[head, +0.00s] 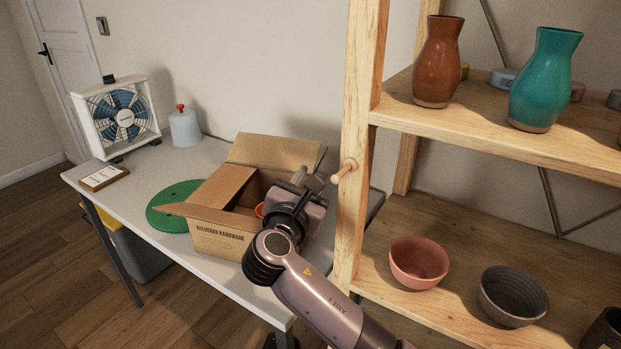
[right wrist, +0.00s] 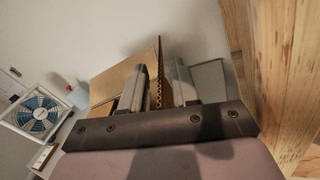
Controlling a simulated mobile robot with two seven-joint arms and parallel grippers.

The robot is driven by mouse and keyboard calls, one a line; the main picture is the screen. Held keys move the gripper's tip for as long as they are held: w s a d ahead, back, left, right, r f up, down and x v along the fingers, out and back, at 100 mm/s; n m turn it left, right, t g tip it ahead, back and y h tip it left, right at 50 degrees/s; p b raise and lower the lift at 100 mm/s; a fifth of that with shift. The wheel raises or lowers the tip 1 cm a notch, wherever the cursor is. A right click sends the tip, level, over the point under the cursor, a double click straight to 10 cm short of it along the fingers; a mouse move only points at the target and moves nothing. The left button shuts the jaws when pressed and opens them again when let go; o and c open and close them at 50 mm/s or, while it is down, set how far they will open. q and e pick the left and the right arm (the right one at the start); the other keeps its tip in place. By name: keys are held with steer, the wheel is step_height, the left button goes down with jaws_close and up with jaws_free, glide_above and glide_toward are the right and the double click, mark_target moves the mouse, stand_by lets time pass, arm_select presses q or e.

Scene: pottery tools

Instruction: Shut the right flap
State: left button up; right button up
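An open cardboard box (head: 218,240) stands on the table. The right flap is mostly hidden behind my right gripper (head: 305,183) in the head view. In the right wrist view a cardboard flap (right wrist: 160,72) shows edge-on between the two fingers of my right gripper (right wrist: 163,88). The fingers are apart, one on each side of this flap, with gaps visible. An orange item (head: 259,210) shows inside the box. My left gripper is not in view.
A wooden shelf post (head: 357,130) with a peg (head: 344,171) stands close to the right of my right gripper. The shelf holds vases and bowls. A green disc (head: 172,205) lies left of the box. A fan (head: 118,115) and jug (head: 185,128) stand farther back.

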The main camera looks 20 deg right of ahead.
steer(key=shift+w+d, duration=0.25)
jaws_close()
stand_by(1.4)
